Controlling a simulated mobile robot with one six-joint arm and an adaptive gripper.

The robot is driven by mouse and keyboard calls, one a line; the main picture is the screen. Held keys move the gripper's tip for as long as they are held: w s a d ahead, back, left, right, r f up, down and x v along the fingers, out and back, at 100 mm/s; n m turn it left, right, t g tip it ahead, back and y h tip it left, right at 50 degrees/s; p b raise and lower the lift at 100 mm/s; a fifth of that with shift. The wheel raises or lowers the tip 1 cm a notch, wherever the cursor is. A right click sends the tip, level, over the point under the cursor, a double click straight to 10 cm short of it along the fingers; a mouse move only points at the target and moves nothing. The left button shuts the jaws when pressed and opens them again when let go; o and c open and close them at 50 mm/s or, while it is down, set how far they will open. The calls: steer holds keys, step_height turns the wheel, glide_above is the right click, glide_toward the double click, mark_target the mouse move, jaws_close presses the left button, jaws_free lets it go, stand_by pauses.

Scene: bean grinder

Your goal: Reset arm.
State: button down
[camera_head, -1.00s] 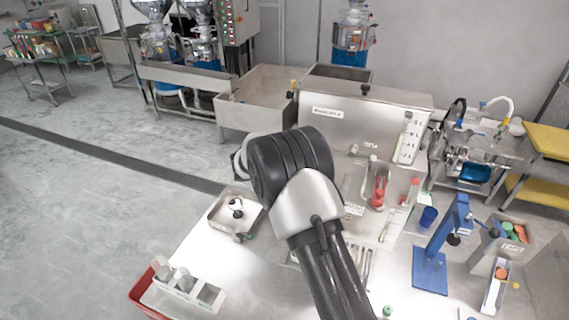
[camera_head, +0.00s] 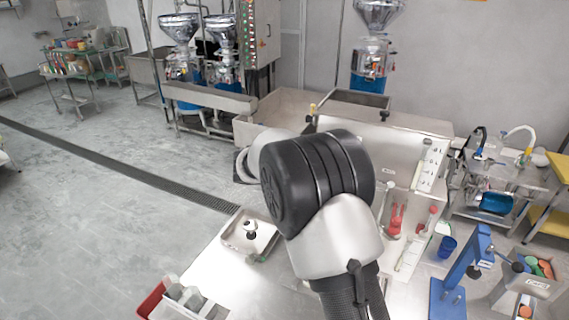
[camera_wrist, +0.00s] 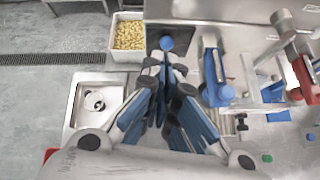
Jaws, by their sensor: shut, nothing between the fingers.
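My arm rises from the bottom of the head view, with its black-capped joint (camera_head: 315,178) over the steel worktop (camera_head: 215,275). In the head view my gripper is hidden behind the arm. In the wrist view my gripper (camera_wrist: 163,75) has its blue-padded fingers drawn together at the tips, with nothing held between them. It hangs above the worktop, between a square steel tray (camera_wrist: 84,122) on the left and equipment with a blue-ended lever (camera_wrist: 213,68) on the right. A blue ball-like knob (camera_wrist: 166,43) shows just past the fingertips; I cannot tell the gap.
A white bin of yellow pieces (camera_wrist: 129,36) stands beyond the tray. In the head view, a blue stand (camera_head: 462,270), a blue cup (camera_head: 446,247) and a red-handled item (camera_head: 397,218) stand on the right. A red bin (camera_head: 152,300) is at lower left. Open floor lies left.

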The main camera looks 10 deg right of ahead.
steer(key=s+d+m+g+b, duration=0.1)
steer(key=s+d+m+b, duration=0.1)
steer(key=s+m+b, duration=0.35)
steer(key=s+d+m+g+y+b, duration=0.1)
steer(key=s+d+m+b, duration=0.15)
steer(key=s, duration=0.65)
steer(key=s+d+m+g+b, duration=0.1)
steer(key=s+d+m+b, duration=0.15)
steer(key=s+m, duration=0.35)
steer(key=s+a+f+m+y+b, duration=0.1)
steer(key=s+f+m+b, duration=0.3)
steer(key=s, duration=0.5)
steer(key=s+a+f+m+y+b, duration=0.2)
steer(key=s+a+f+m+b, duration=0.1)
steer(key=s, duration=0.6)
steer(key=s+a+f+m+g+y+b, duration=0.1)
steer(key=s+f+m+b, duration=0.3)
steer(key=s, duration=0.5)
step_height(320, 180, down, 2)
steer(key=shift+s+a+f+m+y+b, duration=0.2)
steer(key=shift+a+m+y+b, duration=0.15)
steer(key=shift+a+m+y, duration=0.45)
